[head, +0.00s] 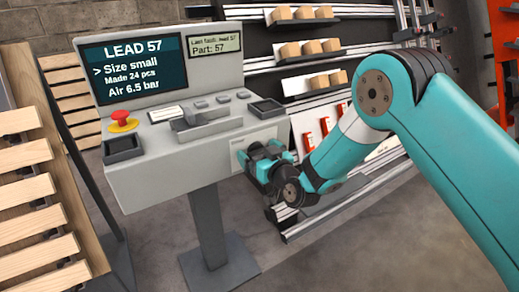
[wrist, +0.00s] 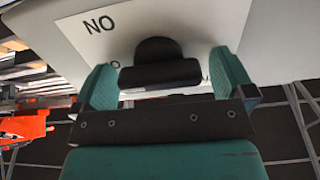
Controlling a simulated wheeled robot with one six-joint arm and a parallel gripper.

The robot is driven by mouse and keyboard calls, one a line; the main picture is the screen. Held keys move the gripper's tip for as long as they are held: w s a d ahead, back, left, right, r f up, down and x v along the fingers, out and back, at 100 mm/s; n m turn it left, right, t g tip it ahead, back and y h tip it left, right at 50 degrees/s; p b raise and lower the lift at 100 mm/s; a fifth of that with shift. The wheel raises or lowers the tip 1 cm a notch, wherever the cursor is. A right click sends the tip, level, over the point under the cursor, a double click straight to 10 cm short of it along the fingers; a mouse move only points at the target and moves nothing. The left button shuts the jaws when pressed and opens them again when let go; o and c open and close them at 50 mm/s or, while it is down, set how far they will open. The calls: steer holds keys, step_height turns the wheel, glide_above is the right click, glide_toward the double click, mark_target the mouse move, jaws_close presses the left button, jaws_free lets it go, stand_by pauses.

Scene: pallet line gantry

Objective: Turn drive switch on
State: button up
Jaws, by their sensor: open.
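The drive switch (wrist: 160,62) is a black knob with a wide bar-shaped grip, on a white label plate (wrist: 190,22) marked "NO" as the wrist view shows it; other lettering is mostly hidden. My gripper (wrist: 164,78) is open, with one teal finger on each side of the knob and visible gaps between them. In the head view, my gripper (head: 261,160) is at the front face of the grey console (head: 150,180) on its right side, and it hides the knob there. Part of the white plate (head: 238,147) shows beside it.
The console top carries a "LEAD 57" screen (head: 135,68), a red emergency button (head: 122,119), several small buttons and black trays. A shelf rack with boxes (head: 300,48) stands behind. A wooden slatted stack (head: 30,190) is at left.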

steer(key=shift+c, duration=0.5)
steer(key=c, duration=0.8)
steer(key=shift+m, duration=0.4)
steer(key=m, duration=0.3)
steer(key=shift+m+p, duration=0.3)
steer(key=m+p, duration=0.1)
steer(key=m, duration=0.3)
steer(key=shift+w+d+m, duration=0.1)
steer(key=shift+m, duration=0.2)
steer(key=m+p, duration=0.2)
steer(key=m, duration=0.3)
steer(key=shift+p, duration=0.35)
steer(key=shift+d+f+m+p, duration=0.15)
steer(key=shift+m+p, duration=0.7)
steer(key=shift+m, duration=1.05)
